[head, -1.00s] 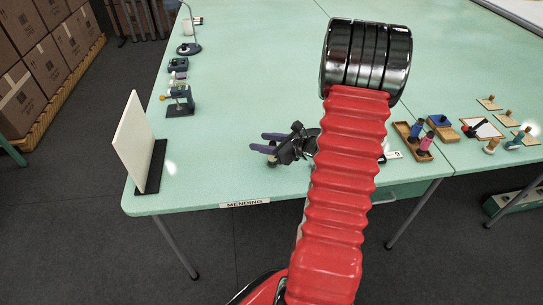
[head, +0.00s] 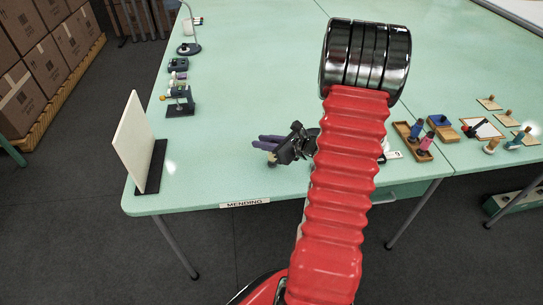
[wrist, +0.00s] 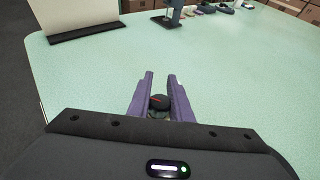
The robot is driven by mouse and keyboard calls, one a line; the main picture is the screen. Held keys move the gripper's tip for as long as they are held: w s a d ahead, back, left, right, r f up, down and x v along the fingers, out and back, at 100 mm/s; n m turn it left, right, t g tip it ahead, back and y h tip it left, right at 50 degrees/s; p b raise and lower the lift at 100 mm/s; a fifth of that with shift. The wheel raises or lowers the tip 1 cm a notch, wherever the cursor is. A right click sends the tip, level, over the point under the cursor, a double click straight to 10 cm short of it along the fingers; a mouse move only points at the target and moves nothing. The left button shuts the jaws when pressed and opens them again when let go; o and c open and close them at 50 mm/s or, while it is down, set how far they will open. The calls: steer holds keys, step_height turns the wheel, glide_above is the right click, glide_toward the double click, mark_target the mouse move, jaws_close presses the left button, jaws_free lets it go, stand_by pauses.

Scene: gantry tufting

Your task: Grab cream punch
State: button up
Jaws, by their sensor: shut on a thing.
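My gripper (head: 261,142) is low over the mint table near its front edge, with its purple fingers pointing left. In the wrist view the fingers (wrist: 160,77) are shut on a small round thing (wrist: 158,102) with a dark top and a red mark. Its lower part is mostly hidden between the fingers.
A white upright board on a black foot (head: 148,185) stands left of my gripper. A vise-like tool (head: 180,103) and small items line the left edge. Wooden trays with pegs (head: 413,141) stand at right. The table (head: 250,90) is clear beyond my gripper.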

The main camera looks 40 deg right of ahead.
jaws_close()
steer(key=shift+r, duration=0.15)
step_height(320, 180, up, 10)
stand_by(0.7)
stand_by(0.5)
